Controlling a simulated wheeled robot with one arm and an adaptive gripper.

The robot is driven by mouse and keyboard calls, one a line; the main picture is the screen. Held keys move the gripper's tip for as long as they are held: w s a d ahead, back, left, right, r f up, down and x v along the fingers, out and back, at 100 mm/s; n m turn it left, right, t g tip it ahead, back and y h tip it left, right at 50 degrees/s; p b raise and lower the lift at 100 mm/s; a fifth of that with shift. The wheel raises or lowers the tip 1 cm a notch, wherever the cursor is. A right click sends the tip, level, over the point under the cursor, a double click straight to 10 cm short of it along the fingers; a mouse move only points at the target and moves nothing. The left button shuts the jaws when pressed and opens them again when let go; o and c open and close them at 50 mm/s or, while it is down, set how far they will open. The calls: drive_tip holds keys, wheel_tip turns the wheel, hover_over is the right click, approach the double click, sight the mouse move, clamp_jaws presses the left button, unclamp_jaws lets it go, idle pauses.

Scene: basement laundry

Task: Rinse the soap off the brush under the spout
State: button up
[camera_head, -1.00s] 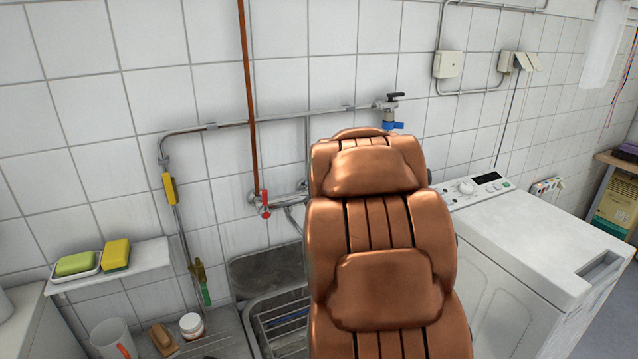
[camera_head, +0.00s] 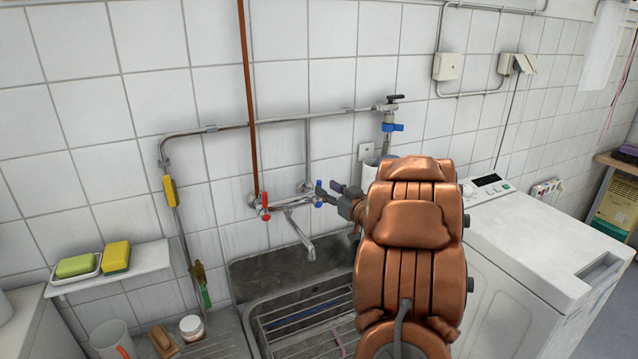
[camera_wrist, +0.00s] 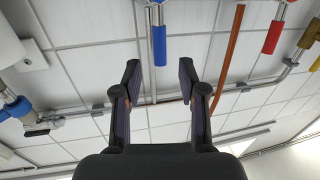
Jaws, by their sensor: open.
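A mixer tap on the tiled wall has a red handle (camera_head: 265,203), a blue handle (camera_head: 319,194) and a bent metal spout (camera_head: 305,242) over the sink (camera_head: 250,313). No water shows at the spout. A small wooden-topped thing, perhaps the brush (camera_head: 162,338), lies on the drainboard left of the sink; I cannot make out soap on it. My gripper (camera_head: 334,190) is open and empty, its fingertips just right of the blue handle. In the wrist view my gripper (camera_wrist: 160,82) has both fingers apart, with the blue handle (camera_wrist: 160,50) between and beyond them.
A wire rack (camera_head: 310,325) lies in the sink, partly hidden by my arm. A white jar (camera_head: 191,327) and a cup (camera_head: 112,340) stand left. A wall shelf (camera_head: 150,258) holds sponges (camera_head: 116,256). A white washing machine (camera_head: 545,250) stands right.

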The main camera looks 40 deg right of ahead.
sight(319, 184)
drive_tip(key=shift+w+d+p, duration=0.2)
drive_tip(key=shift+w, duration=1)
drive_tip(key=shift+w+d+p, duration=0.15)
drive_tip(key=shift+w+p, duration=0.05)
drive_tip(key=shift+w, duration=0.95)
drive_tip(key=shift+c, duration=0.2)
clamp_jaws()
